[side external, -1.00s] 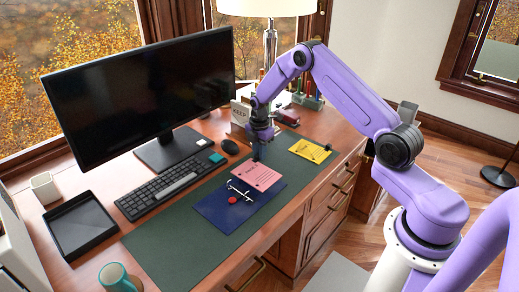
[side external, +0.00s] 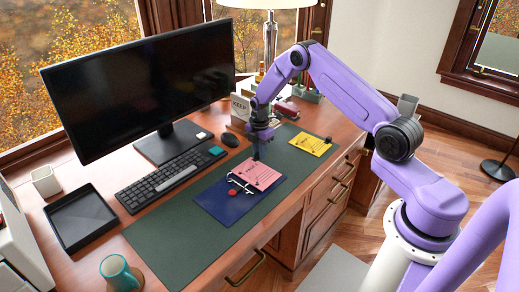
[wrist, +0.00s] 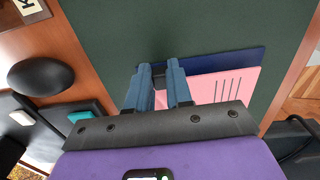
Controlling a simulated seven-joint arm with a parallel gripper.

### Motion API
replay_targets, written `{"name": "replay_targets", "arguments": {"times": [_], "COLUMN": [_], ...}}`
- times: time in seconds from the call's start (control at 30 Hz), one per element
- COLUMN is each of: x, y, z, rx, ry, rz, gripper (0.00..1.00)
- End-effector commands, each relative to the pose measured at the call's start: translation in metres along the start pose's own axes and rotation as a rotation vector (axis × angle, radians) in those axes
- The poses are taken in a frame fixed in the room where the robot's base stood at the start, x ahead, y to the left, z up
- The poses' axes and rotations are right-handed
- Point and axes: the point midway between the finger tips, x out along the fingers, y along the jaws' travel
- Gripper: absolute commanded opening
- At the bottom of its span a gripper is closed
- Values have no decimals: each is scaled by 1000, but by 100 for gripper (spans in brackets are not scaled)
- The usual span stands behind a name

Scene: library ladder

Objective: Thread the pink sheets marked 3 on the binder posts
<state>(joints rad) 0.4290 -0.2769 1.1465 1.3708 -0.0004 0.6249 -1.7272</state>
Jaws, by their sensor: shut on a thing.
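The pink sheets (side external: 258,176) lie over the far right part of the dark blue binder (side external: 222,205), in the side view. Black marks show on them, but I cannot read a 3. My gripper (side external: 256,158) points down at their far edge and is shut on them. In the wrist view, my gripper (wrist: 166,88) has its two blue fingers at the edge of the pink sheets (wrist: 228,88), with the binder (wrist: 215,63) beyond. The silver binder posts (side external: 240,184) are at the near left edge of the sheets. I cannot tell whether the posts pass through the holes.
A red disc (side external: 233,195) lies on the binder. The keyboard (side external: 163,183), mouse (side external: 230,140) and monitor (side external: 130,92) stand left. The mat's near left is clear.

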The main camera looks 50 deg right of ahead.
Motion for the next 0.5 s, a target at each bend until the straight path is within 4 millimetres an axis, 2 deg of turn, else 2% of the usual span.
{"name": "replay_targets", "arguments": {"times": [0.37, 0.4, 0.47, 0.5], "x": [1, 1, 1, 1], "y": [0, 0, 0, 0], "z": [0, 0, 0, 0], "rx": [0, 0, 0, 0], "ry": [0, 0, 0, 0], "rz": [0, 0, 0, 0], "gripper": [0, 30, 49, 50]}}
